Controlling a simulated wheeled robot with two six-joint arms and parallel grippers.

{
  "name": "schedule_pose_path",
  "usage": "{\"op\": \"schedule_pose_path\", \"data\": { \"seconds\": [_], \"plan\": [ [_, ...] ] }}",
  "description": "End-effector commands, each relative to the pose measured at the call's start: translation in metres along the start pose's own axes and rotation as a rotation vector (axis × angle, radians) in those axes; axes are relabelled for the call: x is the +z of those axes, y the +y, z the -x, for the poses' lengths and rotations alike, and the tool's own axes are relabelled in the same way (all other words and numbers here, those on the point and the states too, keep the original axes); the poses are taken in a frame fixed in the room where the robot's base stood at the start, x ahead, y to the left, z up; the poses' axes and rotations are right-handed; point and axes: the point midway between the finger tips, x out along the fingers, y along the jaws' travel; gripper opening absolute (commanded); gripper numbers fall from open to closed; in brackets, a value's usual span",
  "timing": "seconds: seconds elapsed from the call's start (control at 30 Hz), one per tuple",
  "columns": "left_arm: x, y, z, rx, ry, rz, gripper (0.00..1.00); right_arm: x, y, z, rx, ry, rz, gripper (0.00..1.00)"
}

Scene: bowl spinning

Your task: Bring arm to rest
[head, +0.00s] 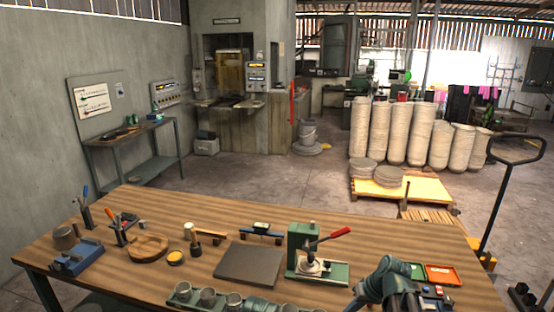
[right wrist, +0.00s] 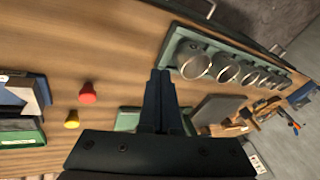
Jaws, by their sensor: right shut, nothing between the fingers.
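My right arm (head: 388,278) reaches over the front right of the wooden workbench (head: 130,205) in the head view. In the right wrist view my right gripper (right wrist: 158,75) has its two dark fingers together, with nothing between them. The fingertips appear beside the near end of a green tray holding several metal cups (right wrist: 194,66); I cannot tell their height above the bench. In the head view the gripper's fingertips cannot be made out clearly. My left gripper is not in view.
A green press with a red handle (head: 340,232) stands left of my right arm. A dark plate (head: 250,264) lies left of the press. The cups (head: 207,297) line the front edge. Green and orange trays (head: 443,274) lie on the right. Bare wood shows at the back.

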Motion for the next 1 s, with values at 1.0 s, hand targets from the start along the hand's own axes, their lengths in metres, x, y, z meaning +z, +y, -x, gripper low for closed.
{"op": "schedule_pose_path", "data": {
  "seconds": [1.0],
  "plan": [
    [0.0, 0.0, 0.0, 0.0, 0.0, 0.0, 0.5, 0.171, -0.158, -0.027, 0.393, -0.345, 0.289, 0.0]
  ]
}}
